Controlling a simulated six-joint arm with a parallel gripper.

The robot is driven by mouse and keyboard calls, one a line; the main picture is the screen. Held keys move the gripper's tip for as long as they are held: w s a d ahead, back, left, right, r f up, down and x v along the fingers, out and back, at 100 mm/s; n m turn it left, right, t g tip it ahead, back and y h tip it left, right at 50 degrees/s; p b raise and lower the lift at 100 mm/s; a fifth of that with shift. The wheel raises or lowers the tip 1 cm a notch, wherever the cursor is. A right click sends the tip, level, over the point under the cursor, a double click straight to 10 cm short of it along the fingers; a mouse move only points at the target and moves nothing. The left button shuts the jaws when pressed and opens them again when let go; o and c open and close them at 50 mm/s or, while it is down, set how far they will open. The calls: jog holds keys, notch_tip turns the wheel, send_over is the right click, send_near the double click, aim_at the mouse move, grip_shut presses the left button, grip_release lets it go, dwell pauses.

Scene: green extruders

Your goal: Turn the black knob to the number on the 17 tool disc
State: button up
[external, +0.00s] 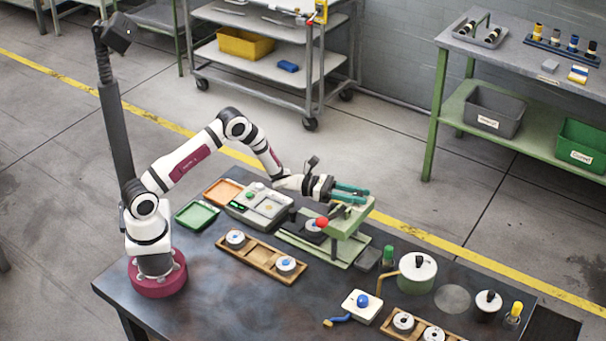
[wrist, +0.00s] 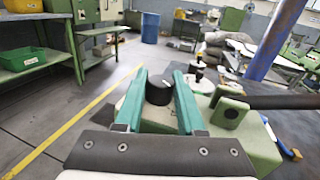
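My gripper (external: 350,192) is at the top of the green press-like machine (external: 345,222), its two green fingers side by side. In the wrist view, the fingers of my gripper (wrist: 160,72) stand apart with a black knob (wrist: 159,92) between them. A pale rim (wrist: 121,104) shows beside the left finger. Whether the fingers touch the knob cannot be told. No number can be read.
A red ball (external: 322,222) sits on the machine's left side. A control box (external: 260,205) stands left of it. The table's front left is clear.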

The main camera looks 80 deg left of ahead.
grip_shut()
jog(key=shift+d+n+t+y, duration=0.1)
jog(key=shift+n+t+y, duration=0.25)
jog(key=shift+y, duration=0.25)
jog(key=shift+n+y, duration=0.45)
jog(key=shift+y, duration=0.15)
jog(key=o, duration=0.6)
grip_release()
jog(key=shift+o, duration=0.2)
jog(key=v, duration=1.6)
jog(key=shift+f, duration=0.15)
